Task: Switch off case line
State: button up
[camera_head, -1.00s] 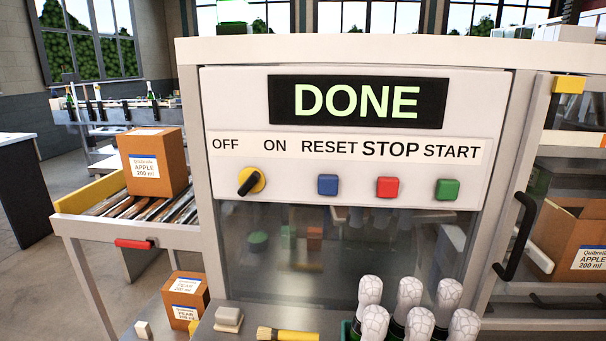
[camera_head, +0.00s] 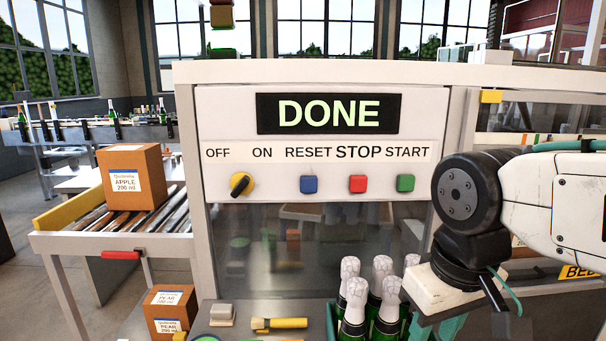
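The case line panel (camera_head: 420,110) faces me, and its dark display (camera_head: 330,113) reads DONE in green letters. The yellow rotary switch (camera_head: 248,181) with a black handle sits below and between the OFF and ON labels. Its handle slants from upper right to lower left. To its right are the blue RESET button (camera_head: 309,184), red STOP button (camera_head: 357,184) and green START button (camera_head: 405,183). My gripper (camera_head: 450,300) is at the lower right under my wrist, well right of the switch and apart from it. Its fingers cannot be made out clearly.
Foil-topped bottles (camera_head: 382,290) stand in a green crate (camera_head: 331,322) below the panel, close left of my gripper. A brush (camera_head: 280,323) and a pale block (camera_head: 222,316) lie left of them. An APPLE carton (camera_head: 132,178) rests on the roller conveyor (camera_head: 110,225). The panel front is clear.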

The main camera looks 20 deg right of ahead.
aim_at(241, 183)
jog(key=k, duration=0.5)
jog(key=u, duration=1.25)
jog(key=i, duration=1)
jog(key=z, duration=1.15)
